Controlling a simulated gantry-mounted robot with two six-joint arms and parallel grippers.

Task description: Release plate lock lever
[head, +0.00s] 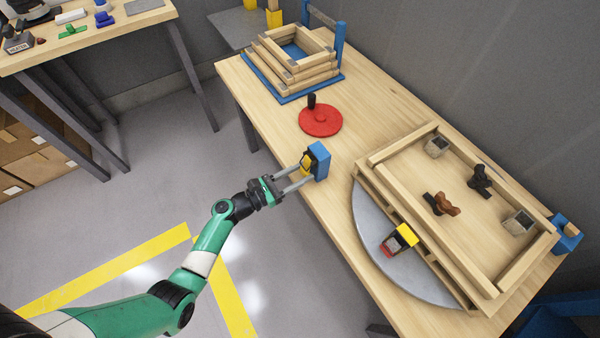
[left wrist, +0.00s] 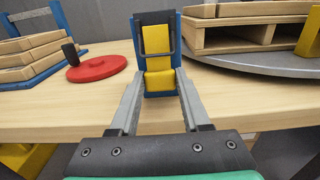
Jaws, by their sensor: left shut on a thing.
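The plate lock appears as a blue block (head: 319,160) at the table's front edge, with a yellow lever (head: 307,162) on its near face. In the left wrist view the lever (left wrist: 156,40) stands upright in the blue housing, with a dark wire handle across it. My left gripper (head: 304,172) is shut on the lever, its two grey fingers on either side of it; the fingertips (left wrist: 160,84) partly hide the housing's sides. The round grey plate (head: 361,229) lies to the right, partly under a wooden pallet. My right gripper is not in view.
A red disc (head: 321,121) with a black knob lies behind the lock. Stacked wooden frames (head: 292,72) stand on a blue base farther back. The wooden pallet (head: 480,285) holds brown and grey parts. A yellow, black and red item (head: 400,239) sits on the plate.

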